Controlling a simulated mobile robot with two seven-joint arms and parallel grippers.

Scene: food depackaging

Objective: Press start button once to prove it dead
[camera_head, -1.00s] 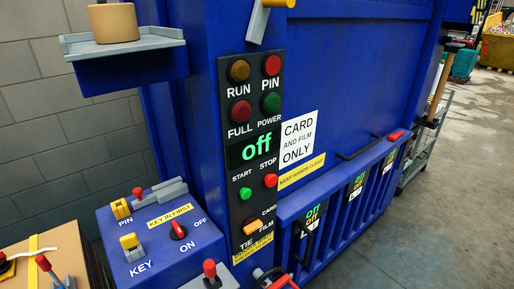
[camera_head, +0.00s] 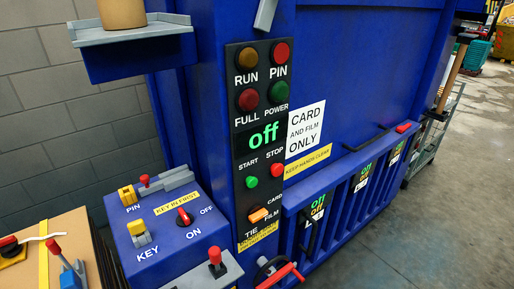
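The green start button (camera_head: 251,182) sits on the black control panel (camera_head: 241,150) of the blue machine, under the word START. The red stop button (camera_head: 277,170) is to its right. The panel display (camera_head: 264,135) reads "off" in green. The RUN (camera_head: 246,57), PIN (camera_head: 281,52), FULL (camera_head: 248,99) and POWER (camera_head: 278,92) lamps look dark. The red isolator knob (camera_head: 184,217) is on the blue box, between ON and OFF labels; I cannot tell its exact setting. Neither of my grippers is in view.
A yellow key (camera_head: 137,231) and a pin latch (camera_head: 160,185) are on the blue box. An orange card/film switch (camera_head: 258,215) is below the buttons. A grey shelf (camera_head: 130,36) juts out at upper left. A cardboard box (camera_head: 45,245) stands at lower left. The floor at right is clear.

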